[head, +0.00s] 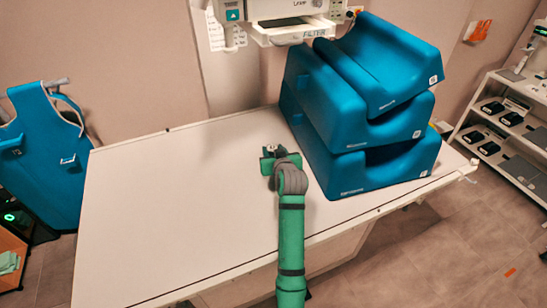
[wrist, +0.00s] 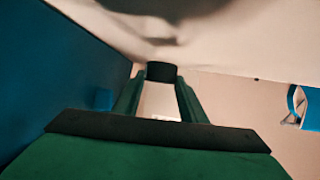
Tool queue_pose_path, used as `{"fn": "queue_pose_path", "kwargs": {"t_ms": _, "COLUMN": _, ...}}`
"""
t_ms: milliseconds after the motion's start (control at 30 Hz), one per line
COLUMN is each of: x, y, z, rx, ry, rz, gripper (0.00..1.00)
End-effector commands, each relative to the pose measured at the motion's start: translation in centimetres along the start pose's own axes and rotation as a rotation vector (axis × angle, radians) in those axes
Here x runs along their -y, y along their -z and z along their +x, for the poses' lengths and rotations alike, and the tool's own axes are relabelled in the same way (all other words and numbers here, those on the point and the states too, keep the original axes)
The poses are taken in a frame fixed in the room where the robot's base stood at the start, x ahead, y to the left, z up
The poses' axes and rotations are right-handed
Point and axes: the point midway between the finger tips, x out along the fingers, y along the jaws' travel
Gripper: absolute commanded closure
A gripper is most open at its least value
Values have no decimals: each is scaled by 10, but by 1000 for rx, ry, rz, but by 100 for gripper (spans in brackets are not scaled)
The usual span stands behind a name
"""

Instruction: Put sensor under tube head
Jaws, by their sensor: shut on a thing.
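My gripper (head: 269,156) is over the middle of the white table, just left of the blue cushions. It is shut on a small dark block, seen between its green fingers in the wrist view; this appears to be the sensor (wrist: 161,71). In the head view the block is too small to make out clearly. The tube head (head: 292,10) is at the top of the head view, beyond the table's far edge, with a label reading FILTER under it. Its upper part is cut off. My gripper is well in front of it and apart from it.
Stacked blue cushions (head: 350,130) stand on the right of the table (head: 170,210), close to my gripper. The table's left half is bare. A blue apron (head: 47,150) hangs at the left. A shelf (head: 500,130) with dark devices stands at the right.

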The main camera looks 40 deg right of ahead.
Motion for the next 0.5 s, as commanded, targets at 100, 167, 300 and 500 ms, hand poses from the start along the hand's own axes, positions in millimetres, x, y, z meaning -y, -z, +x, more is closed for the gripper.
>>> {"fn": "queue_pose_path", "kwargs": {"t_ms": 100, "x": -2, "y": -4, "z": 7, "rx": 1, "ry": -1, "rz": 0, "gripper": 86}}
{"fn": "queue_pose_path", "kwargs": {"t_ms": 167, "x": -2, "y": -12, "z": 10, "rx": 2, "ry": -2, "rz": 1, "gripper": 86}}
{"fn": "queue_pose_path", "kwargs": {"t_ms": 300, "x": -2, "y": -29, "z": 17, "rx": 2, "ry": -2, "rz": 0, "gripper": 86}}
{"fn": "queue_pose_path", "kwargs": {"t_ms": 500, "x": -1, "y": -31, "z": 19, "rx": -1, "ry": -1, "rz": 0, "gripper": 86}}
